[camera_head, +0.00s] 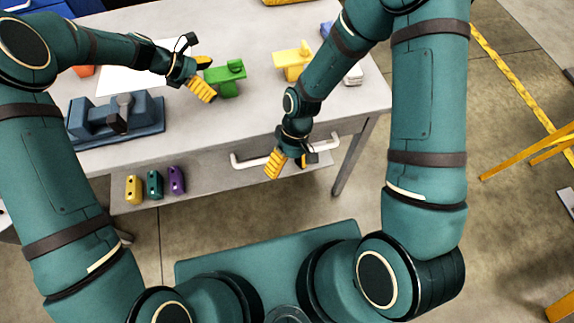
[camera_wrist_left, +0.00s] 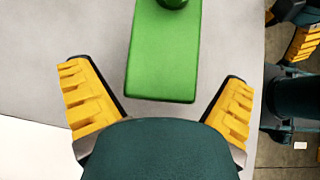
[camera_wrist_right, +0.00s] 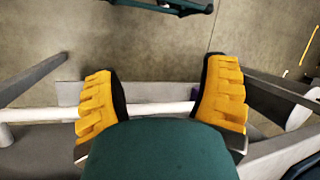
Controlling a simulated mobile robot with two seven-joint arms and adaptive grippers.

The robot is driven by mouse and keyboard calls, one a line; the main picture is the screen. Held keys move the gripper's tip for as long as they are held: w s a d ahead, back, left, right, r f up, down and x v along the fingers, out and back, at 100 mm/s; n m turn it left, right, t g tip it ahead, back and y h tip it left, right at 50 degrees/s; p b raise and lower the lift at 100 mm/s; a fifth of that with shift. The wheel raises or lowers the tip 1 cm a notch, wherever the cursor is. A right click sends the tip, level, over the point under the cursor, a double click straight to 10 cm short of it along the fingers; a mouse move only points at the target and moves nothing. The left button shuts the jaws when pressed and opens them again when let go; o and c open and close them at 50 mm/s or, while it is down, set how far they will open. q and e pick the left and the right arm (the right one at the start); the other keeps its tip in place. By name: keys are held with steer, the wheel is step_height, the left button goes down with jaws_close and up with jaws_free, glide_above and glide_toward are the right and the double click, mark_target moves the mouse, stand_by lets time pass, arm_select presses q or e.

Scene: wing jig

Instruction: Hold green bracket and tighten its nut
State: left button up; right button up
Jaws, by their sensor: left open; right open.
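The green bracket (camera_head: 226,78) stands on the grey table, with a round green nut (camera_head: 236,67) on top near its right end. In the left wrist view the bracket (camera_wrist_left: 163,55) lies ahead, between the lines of my fingers, with the nut (camera_wrist_left: 174,3) cut off at the top edge. My left gripper (camera_head: 203,78) is open beside the bracket's left end, and no contact shows. My right gripper (camera_head: 290,163) is open and empty in front of the table edge. In the right wrist view its fingers (camera_wrist_right: 162,100) spread above a white handle.
A yellow bracket (camera_head: 292,62) stands right of the green one, partly near my right arm. A blue-grey vise-like fixture (camera_head: 115,117) sits at the table's left front. A white drawer handle (camera_head: 250,163) is by my right gripper. Yellow, teal and purple blocks (camera_head: 155,184) rest on a lower shelf.

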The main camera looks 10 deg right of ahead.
arm_select(q)
steer(key=v, duration=1.1)
steer(key=shift+a+r, duration=0.1)
steer(key=shift+r, duration=0.1)
